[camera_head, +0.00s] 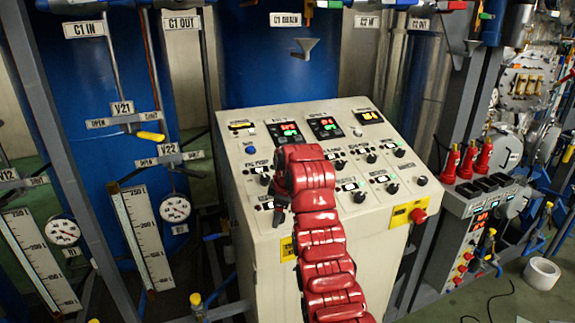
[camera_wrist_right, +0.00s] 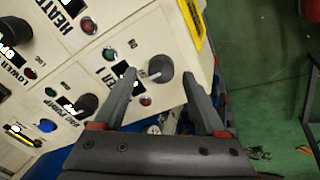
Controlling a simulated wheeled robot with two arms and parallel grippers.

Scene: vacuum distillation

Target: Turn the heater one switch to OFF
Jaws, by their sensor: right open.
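The control panel (camera_head: 330,215) is a sloped cream cabinet with rows of dark knobs, small lamps and lit displays. My right gripper (camera_head: 279,207) is at the panel's lower left corner, at the end of a red arm from below. In the right wrist view my right gripper (camera_wrist_right: 158,75) is open, its fingers on either side of a grey round knob (camera_wrist_right: 160,67). I cannot tell whether they touch it. The label beside this knob is partly covered by the left finger, so I cannot read it fully as heater one. My left gripper is not in view.
A neighbouring dark knob (camera_wrist_right: 82,106) has a pump label, with a blue lamp (camera_wrist_right: 47,125) nearby. A red button (camera_head: 418,215) on a yellow plate is at the panel's front right. A second control box (camera_head: 470,215) stands to the right.

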